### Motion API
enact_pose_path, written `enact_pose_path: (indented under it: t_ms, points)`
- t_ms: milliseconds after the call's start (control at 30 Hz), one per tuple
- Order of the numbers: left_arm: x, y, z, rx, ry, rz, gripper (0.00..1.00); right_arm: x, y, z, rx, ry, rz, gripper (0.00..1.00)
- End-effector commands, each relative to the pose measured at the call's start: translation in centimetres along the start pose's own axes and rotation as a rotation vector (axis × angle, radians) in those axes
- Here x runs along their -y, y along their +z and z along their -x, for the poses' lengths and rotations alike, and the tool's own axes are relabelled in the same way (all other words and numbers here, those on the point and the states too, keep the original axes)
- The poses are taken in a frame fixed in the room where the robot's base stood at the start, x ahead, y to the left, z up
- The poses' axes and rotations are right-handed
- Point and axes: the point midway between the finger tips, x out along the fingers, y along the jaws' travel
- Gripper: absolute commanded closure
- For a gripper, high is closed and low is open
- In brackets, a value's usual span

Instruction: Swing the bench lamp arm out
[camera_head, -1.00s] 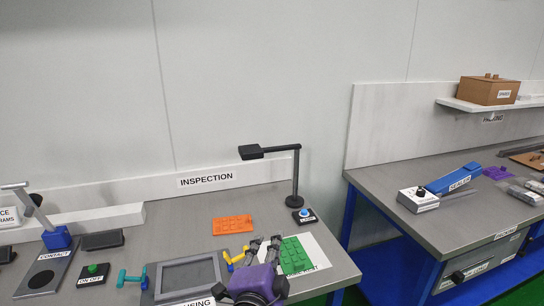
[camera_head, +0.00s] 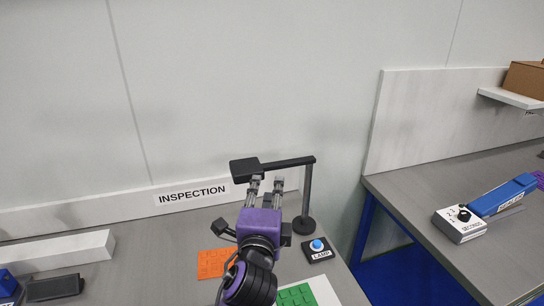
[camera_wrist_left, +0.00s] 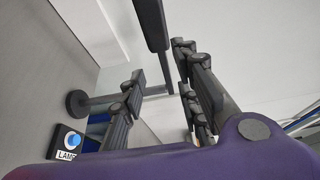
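The black bench lamp stands at the back right of the inspection bench. Its flat head (camera_head: 245,170) points left, and its horizontal arm (camera_head: 290,162) joins an upright post (camera_head: 308,190) on a round base. My left gripper (camera_head: 267,181) is open, fingers pointing up and away, just under and in front of the lamp arm near the head. In the left wrist view the lamp arm (camera_wrist_left: 152,28) comes down from the top between the open fingers (camera_wrist_left: 159,62); I cannot tell if they touch it. My right gripper is not in view.
A lamp button box (camera_head: 318,250) sits in front of the lamp base. An orange tray (camera_head: 213,263) and a green board (camera_head: 297,295) lie near my arm. The wall with the INSPECTION sign (camera_head: 192,193) is behind. A second bench with a sealer (camera_head: 502,195) stands right.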

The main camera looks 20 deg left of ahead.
Motion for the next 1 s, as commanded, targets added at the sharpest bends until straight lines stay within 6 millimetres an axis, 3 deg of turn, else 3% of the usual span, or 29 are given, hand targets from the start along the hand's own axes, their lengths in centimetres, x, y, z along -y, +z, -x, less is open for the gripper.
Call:
enact_pose_path:
  t_ms: [167, 300, 633, 800, 1000]
  points:
    - [0.1, 0.0, -1.5, 0.001, -0.001, -0.002, 0.7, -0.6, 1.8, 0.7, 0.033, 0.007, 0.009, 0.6]
    - [0.2, 0.0, -4.1, 0.0, -0.003, -0.002, 0.7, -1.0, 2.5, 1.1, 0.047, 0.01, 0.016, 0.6]
    - [0.1, 0.0, -10.2, 0.0, -0.001, -0.001, 0.7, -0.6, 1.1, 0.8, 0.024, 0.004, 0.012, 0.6]
    - [0.0, 0.0, -11.6, 0.0, 0.0, 0.0, 0.7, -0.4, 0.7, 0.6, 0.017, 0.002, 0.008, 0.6]
    - [-0.1, 0.0, -12.0, 0.0, 0.0, 0.001, 0.7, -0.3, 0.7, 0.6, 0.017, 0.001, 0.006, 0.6]
